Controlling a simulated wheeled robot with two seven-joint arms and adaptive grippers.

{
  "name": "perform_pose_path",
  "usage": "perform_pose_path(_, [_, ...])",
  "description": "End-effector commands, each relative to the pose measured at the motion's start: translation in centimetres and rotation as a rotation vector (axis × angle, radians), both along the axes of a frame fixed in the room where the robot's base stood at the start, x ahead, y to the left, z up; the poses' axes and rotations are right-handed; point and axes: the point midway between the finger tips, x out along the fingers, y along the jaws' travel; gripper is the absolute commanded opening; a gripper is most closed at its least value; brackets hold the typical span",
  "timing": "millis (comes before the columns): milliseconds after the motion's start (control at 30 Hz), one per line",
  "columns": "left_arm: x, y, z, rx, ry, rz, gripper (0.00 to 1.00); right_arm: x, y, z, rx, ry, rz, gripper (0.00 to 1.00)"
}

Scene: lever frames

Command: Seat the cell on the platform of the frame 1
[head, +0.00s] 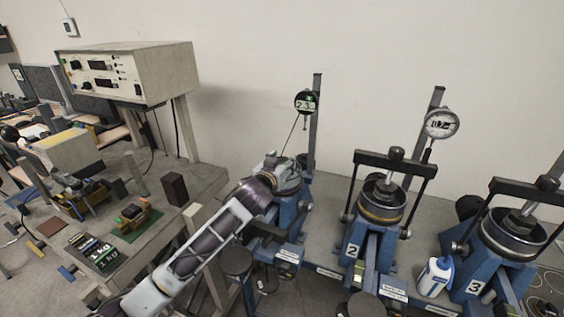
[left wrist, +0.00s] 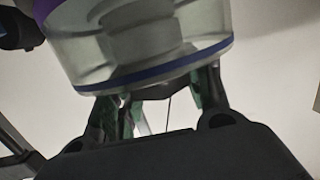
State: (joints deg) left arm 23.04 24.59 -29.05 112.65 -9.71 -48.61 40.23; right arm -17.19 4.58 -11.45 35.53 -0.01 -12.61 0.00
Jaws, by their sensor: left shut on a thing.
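The frame 1 (head: 287,215) is the blue lever frame at the left of the row, with a dial gauge on its post; my arm covers much of it. My left gripper (head: 277,164) is at its top, shut on the cell. The cell (head: 290,183) shows only in part in the head view, as a pale round body beside the gripper. In the left wrist view the cell (left wrist: 150,50) is a clear cylinder with a blue band, and it hides the fingertips. The platform is hidden, and I cannot tell whether the cell touches it. My right gripper is not in view.
Frame 2 (head: 368,238) and frame 3 (head: 497,268) stand to the right, each with a black yoke over a round cell. A white bottle (head: 434,277) stands between them. A side table (head: 150,172) at left carries a control box (head: 125,75), a black block (head: 174,189) and weights.

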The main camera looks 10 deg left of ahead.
Motion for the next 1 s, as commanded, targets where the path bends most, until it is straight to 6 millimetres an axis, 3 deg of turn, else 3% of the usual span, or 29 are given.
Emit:
perform_pose_path(333, [0.01, 0.00, 0.27, -0.001, -0.007, -0.001, 0.00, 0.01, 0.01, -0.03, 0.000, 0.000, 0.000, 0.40])
perform_pose_path(367, [0.01, 0.00, 0.28, -0.001, -0.007, -0.001, 0.51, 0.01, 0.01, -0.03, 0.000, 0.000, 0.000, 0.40])
perform_pose_path(533, [0.00, 0.00, 0.15, -0.001, -0.005, -0.001, 0.73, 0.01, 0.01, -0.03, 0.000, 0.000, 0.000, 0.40])
perform_pose_path(1000, [-0.22, 0.03, -0.22, 0.000, 0.003, 0.000, 0.73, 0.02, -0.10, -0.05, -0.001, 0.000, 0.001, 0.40])
